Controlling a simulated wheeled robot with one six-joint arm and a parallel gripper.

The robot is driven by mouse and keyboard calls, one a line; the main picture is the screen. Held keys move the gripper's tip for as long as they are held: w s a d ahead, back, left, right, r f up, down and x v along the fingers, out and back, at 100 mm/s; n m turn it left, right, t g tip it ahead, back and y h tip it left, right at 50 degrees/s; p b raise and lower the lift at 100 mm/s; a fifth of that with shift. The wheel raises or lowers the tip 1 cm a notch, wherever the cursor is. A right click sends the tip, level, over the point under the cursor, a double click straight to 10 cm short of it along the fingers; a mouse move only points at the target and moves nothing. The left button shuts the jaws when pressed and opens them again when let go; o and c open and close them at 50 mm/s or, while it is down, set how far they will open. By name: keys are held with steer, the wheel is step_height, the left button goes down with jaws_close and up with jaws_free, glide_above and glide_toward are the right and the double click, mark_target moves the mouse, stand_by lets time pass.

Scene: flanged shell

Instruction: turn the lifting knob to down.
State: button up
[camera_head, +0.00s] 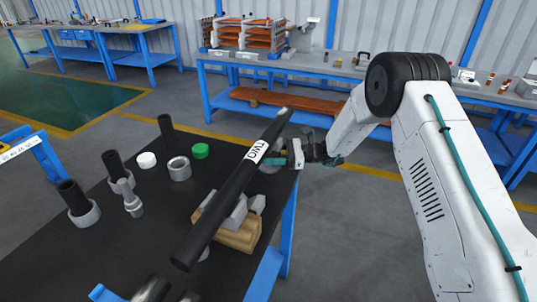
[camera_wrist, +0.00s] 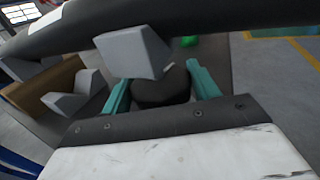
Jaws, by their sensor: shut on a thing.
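My gripper (camera_head: 297,153) is at the right edge of the black table, beside the long black tube. In the wrist view its two teal fingers (camera_wrist: 160,84) stand on either side of a dark rounded piece, which appears to be the lifting knob (camera_wrist: 162,90). The fingers are shut on it. A grey angled block (camera_wrist: 132,52) covers part of the knob's far side. In the head view the knob is hidden by the gripper and tube, and its setting cannot be read.
The long black tube (camera_head: 215,215) with a white label lies tilted over grey blocks and a wooden block (camera_head: 240,232). Several rings, caps and upright tubes stand on the black table (camera_head: 110,240). A blue-legged workbench (camera_head: 330,70) stands behind. The floor to the right is clear.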

steer(key=shift+w+d+r+n+g+h, duration=0.1)
steer(key=shift+n+g+h, duration=0.05)
steer(key=shift+n+g, duration=0.45)
steer(key=shift+w+d+n+g+h, duration=0.1)
steer(key=shift+n+g, duration=0.3)
steer(key=shift+g, duration=0.4)
steer(key=shift+w+d+r+n+g+h, duration=0.1)
steer(key=shift+n+g+h, duration=0.05)
steer(key=shift+n+g, duration=0.45)
steer(key=shift+a+g, duration=0.15)
steer(key=shift+g, duration=0.25)
steer(key=o, duration=0.8)
steer(key=shift+o, duration=0.8)
steer(key=shift+a+f, duration=0.1)
steer(key=v, duration=0.7)
steer(key=shift+w+d, duration=0.15)
steer(key=shift+d, duration=0.2)
